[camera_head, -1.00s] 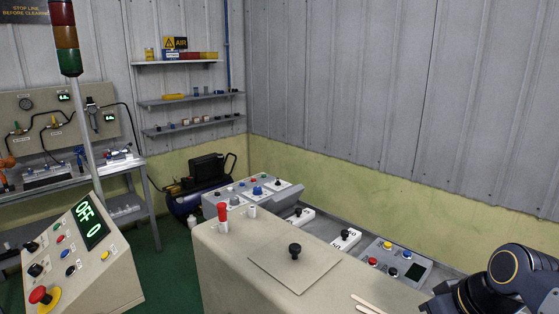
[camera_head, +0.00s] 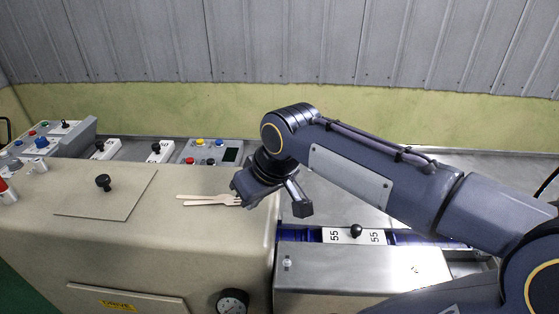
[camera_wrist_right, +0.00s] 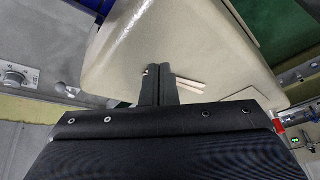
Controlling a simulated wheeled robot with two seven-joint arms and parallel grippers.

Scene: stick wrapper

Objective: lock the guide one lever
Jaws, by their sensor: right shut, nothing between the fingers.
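A black ball-knob lever (camera_head: 356,231) stands on a white plate marked 55 on both sides, in the blue-railed channel right of the beige housing. Two more black knobs on white plates stand further back, a left one (camera_head: 100,146) and a right one (camera_head: 156,147). I cannot tell from any label which is guide one. My right gripper (camera_head: 302,208) is shut and empty, above the housing's right edge, left of the 55 lever and apart from it. Its closed fingers (camera_wrist_right: 158,72) also show in the right wrist view. My left gripper is out of view.
Wooden sticks (camera_head: 205,200) lie on the beige housing (camera_head: 150,235) near my right gripper. A flat plate with a black knob (camera_head: 103,182) is left of them. A button panel (camera_head: 205,150) stands behind. A metal cover (camera_head: 350,290) lies in front of the 55 lever.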

